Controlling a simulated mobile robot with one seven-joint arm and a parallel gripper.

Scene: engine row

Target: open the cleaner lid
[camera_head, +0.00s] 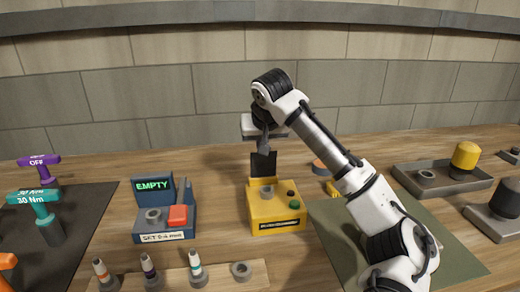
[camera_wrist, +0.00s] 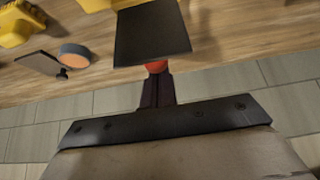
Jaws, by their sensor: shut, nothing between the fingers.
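A yellow box (camera_head: 276,210) stands at the middle of the bench, with a round socket, a green button and a label too small to read; I take it for the cleaner. A dark flat panel (camera_head: 263,165), which looks like its lid, stands upright at the box's rear. In the wrist view the panel (camera_wrist: 152,33) has a red-orange knob (camera_wrist: 156,67) by its edge. My gripper (camera_head: 264,149) is shut and empty, pointing down just above the panel's top edge. In the wrist view its fingertips (camera_wrist: 157,80) are at the knob; I cannot tell whether they touch.
A blue device (camera_head: 164,222) reading EMPTY stands left of the yellow box. Trays (camera_head: 440,185) stand at right. A wall rises behind the bench.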

